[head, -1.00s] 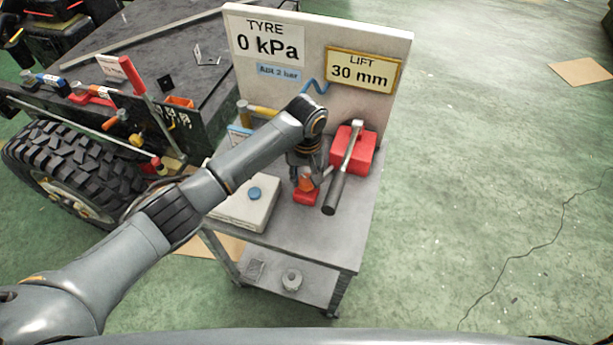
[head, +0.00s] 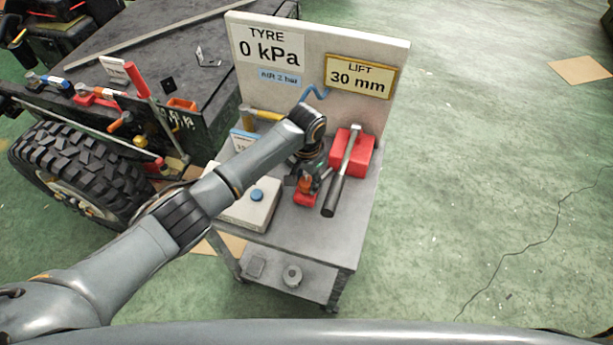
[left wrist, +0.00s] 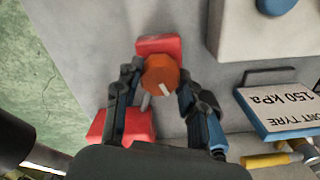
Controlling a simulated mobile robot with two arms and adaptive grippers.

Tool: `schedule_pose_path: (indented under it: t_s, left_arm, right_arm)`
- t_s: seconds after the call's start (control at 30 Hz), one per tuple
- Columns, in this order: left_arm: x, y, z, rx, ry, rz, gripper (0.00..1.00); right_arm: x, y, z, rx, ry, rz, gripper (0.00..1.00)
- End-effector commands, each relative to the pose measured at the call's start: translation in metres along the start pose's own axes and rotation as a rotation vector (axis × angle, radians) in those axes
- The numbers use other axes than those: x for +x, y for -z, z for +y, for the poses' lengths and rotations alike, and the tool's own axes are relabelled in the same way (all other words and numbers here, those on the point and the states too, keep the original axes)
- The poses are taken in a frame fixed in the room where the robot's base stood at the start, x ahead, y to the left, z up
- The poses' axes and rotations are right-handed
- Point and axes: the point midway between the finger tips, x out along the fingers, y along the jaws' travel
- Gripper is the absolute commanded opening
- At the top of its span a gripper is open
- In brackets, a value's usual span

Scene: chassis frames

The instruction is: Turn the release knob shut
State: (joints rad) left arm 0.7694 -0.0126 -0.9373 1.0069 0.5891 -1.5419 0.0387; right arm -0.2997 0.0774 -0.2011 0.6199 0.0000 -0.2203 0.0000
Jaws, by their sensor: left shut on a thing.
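The release knob (left wrist: 160,75) is a round orange knob with a pale line on it, on a red base (left wrist: 160,46), in the left wrist view. In the head view the orange knob (head: 305,184) shows below my gripper, above its red base on the cart top. My left gripper (left wrist: 158,82) points down at it with one finger on each side, shut on the knob. In the head view my left gripper (head: 304,180) is partly hidden by its own wrist. My right gripper is not in view.
A red jack block (head: 356,155) with a dark-handled lever (head: 334,193) stands close on the right. A pale box with a blue button (head: 257,195) is on the left. The sign board (head: 310,50) reads TYRE 0 kPa and LIFT 30 mm. Open floor lies right.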

Motion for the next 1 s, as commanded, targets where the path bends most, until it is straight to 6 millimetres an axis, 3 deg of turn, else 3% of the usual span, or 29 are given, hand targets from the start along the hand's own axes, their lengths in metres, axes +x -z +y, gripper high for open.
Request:
schedule_pose_path:
  t_s: [0.5, 1.0]
  left_arm:
    - [-0.0005, 0.0003, 0.0, 0.335, 0.0, 0.001, 0.08]
    - [-0.0002, 0.0005, 0.0, 0.398, 0.001, 0.001, 0.08]
  right_arm:
    - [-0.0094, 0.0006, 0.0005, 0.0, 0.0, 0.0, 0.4]
    - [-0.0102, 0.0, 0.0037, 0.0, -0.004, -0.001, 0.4]
